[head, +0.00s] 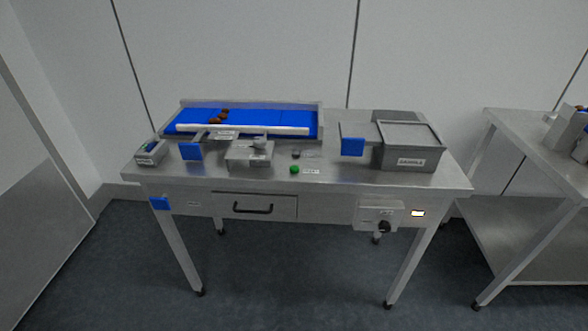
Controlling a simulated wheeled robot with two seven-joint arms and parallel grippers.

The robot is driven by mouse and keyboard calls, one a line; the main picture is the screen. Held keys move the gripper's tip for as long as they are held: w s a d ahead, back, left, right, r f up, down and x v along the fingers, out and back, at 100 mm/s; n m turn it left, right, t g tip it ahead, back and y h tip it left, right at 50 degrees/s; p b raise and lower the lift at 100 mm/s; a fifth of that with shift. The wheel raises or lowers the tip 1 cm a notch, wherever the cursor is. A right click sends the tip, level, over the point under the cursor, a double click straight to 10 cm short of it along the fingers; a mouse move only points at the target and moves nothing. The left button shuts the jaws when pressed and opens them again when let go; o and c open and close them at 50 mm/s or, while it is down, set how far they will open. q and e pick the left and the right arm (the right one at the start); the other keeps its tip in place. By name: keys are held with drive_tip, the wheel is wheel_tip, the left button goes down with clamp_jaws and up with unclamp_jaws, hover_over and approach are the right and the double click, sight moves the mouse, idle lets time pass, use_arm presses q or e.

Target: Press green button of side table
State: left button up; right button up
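The green button (294,170) sits on the top of the steel table (350,181), near its front edge and right of the middle. A small white label lies just right of it. A dark button (296,154) sits just behind it. Neither of my grippers shows in the head view, and nothing touches the green button.
On the table, a blue conveyor (270,116) carries several brown dates (215,121). A grey sample bin (409,158) stands at the right. A drawer (256,206) and a dark knob (384,227) are on the front. Another steel table (515,125) stands at right. The floor in front is clear.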

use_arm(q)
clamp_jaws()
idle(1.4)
